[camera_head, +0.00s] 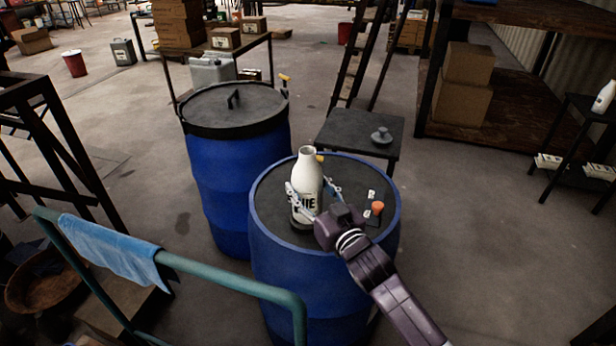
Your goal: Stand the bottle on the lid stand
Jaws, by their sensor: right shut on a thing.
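A white bottle (307,167) with dark lettering is upright over the dark round top of the front blue vat (309,262). My right gripper (314,196) is shut around the bottle's body, with its arm coming from the lower right. I cannot tell whether the bottle's base touches the vat top. A low dark square table (345,127), which looks like the lid stand, is just behind this vat. A small grey knobbed object (381,136) sits on its right part. My left gripper is not in view.
A second blue vat (235,180) with a handled dark lid stands behind left. An orange-topped item (377,208) and small white pieces lie on the front vat. A ladder (357,55) rises behind the table. A teal rail (235,284) with a blue cloth (115,250) is in front.

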